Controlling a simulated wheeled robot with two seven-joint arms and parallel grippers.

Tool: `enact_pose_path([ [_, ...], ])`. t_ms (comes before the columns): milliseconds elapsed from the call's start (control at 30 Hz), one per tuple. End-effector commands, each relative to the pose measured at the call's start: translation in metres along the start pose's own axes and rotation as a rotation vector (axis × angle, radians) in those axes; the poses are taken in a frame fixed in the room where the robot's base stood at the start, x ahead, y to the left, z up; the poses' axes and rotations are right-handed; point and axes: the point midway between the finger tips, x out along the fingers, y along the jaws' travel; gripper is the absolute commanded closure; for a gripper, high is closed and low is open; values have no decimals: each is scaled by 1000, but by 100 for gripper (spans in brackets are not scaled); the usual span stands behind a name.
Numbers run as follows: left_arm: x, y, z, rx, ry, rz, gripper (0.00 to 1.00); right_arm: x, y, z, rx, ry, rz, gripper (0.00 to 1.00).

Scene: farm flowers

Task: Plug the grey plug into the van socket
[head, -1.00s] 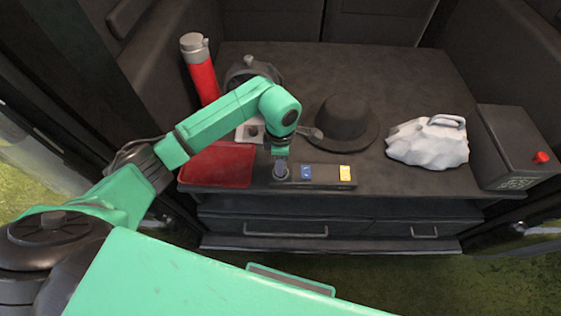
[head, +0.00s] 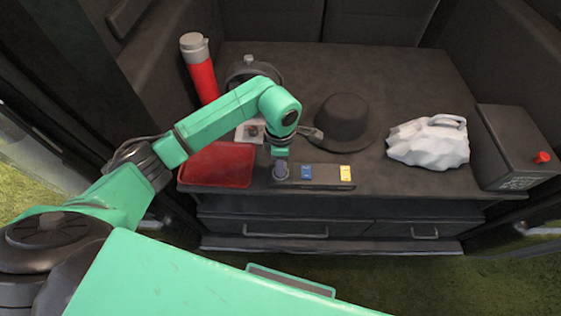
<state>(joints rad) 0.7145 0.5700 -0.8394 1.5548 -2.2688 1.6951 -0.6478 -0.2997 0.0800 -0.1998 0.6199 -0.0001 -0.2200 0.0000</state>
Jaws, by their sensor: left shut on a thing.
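A dark socket strip (head: 320,174) lies along the front edge of the van's cargo shelf, with a blue socket (head: 306,172) and a yellow socket (head: 345,172) on its top. My left gripper (head: 281,161) points down over the strip's left end. It is shut on the grey plug (head: 281,172), which is upright at the strip's left end, left of the blue socket. The socket under the plug is hidden, and I cannot tell how deep the plug sits. My right gripper is not in view.
A red tray (head: 217,165) lies left of the strip. Behind stand a red flask (head: 202,75) and a black hat (head: 343,122). A white jug-like object (head: 428,143) and a dark box with a red knob (head: 515,148) stand right. Drawers (head: 285,229) are below.

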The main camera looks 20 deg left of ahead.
Motion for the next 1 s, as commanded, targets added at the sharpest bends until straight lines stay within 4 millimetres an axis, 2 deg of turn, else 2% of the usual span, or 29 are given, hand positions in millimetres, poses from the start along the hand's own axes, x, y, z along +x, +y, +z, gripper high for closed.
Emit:
enact_pose_path([
  [467, 11, 0, 0, -1, 0, 1, 100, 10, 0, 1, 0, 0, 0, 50],
  [500, 10, 0, 0, 0, 0, 1, 50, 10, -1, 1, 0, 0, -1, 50],
  [567, 10, 0, 0, 0, 0, 1, 27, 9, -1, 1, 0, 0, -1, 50],
  [600, 10, 0, 0, -1, 0, 1, 23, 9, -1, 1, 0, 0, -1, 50],
  [867, 10, 0, 0, 0, 0, 0, 23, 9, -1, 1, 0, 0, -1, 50],
  [1000, 0, 1, 0, 1, -2, 2, 23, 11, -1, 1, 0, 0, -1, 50],
])
